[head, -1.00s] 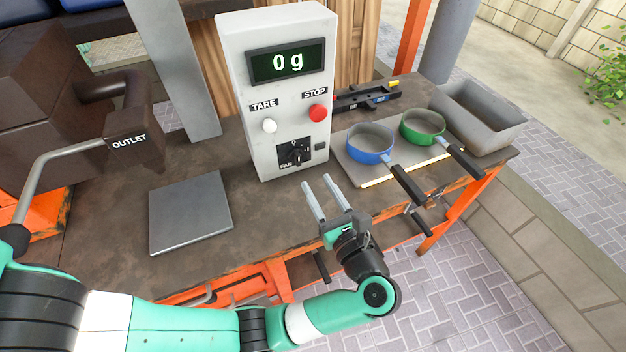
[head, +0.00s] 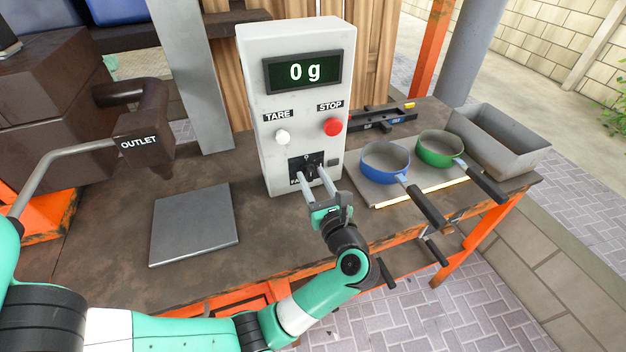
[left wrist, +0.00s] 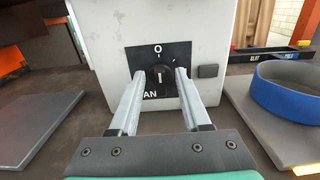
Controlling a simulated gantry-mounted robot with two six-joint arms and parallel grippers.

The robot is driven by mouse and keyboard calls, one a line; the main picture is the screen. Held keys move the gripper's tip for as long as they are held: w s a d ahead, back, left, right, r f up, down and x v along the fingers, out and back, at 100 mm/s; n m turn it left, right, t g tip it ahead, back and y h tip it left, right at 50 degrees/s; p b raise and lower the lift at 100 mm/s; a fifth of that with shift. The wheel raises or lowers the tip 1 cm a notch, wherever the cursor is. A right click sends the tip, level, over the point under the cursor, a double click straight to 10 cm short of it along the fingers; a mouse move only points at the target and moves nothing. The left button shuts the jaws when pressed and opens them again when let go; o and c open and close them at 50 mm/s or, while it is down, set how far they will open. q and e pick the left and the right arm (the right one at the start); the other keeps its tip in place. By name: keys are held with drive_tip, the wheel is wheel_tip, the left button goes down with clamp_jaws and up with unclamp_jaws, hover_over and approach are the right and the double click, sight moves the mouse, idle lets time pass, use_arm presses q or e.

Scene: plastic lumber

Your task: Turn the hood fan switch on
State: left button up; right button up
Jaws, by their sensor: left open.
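The fan switch (left wrist: 157,78) is a round black knob on a black plate low on the white control box (head: 252,110). In the left wrist view its white mark looks roughly upright, below the "O" on the plate. The "FAN" label is partly hidden by a finger. In the head view the fingers partly cover the switch plate (head: 306,160). My left gripper (head: 317,188) is open, its two fingers pointing at the knob, one on each side of it in the left wrist view (left wrist: 155,90). I cannot tell whether they touch it. My right gripper is not in view.
The box also carries a white TARE button (head: 283,137), a red STOP button (head: 332,126) and a "0 g" display (head: 302,72). A grey plate (head: 195,224) lies left. Blue (head: 386,162) and green (head: 440,148) pans stand right.

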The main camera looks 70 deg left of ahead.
use_arm(q)
drive_tip(key=shift+a, duration=0.2)
clamp_jaws()
idle(0.4)
drive_tip(key=m+p, duration=0.2)
drive_tip(key=p, duration=0.1)
drive_tip(key=shift+w+r+m, duration=0.15)
drive_tip(key=shift+r+m, duration=0.1)
drive_tip(key=shift+m, duration=0.15)
drive_tip(key=m+p, duration=0.5)
drive_tip(key=shift+w+f, duration=0.15)
drive_tip(key=shift+w, duration=0.1)
drive_tip(key=m+p, duration=0.1)
drive_tip(key=m, duration=0.1)
drive_tip(key=m+p, duration=0.1)
drive_tip(key=m, duration=0.1)
drive_tip(key=m+p, duration=0.1)
drive_tip(key=shift+w+f+m+p, duration=0.15)
drive_tip(key=shift+f+m+p, duration=0.1)
drive_tip(key=shift+m+p, duration=0.15)
drive_tip(key=shift+f+m+p, duration=0.2)
drive_tip(key=shift+m+p, duration=0.35)
drive_tip(key=shift+m, duration=0.55)
drive_tip(key=shift+f+m+p, duration=0.15)
drive_tip(key=shift+m+p, duration=0.4)
drive_tip(key=shift+m, duration=0.55)
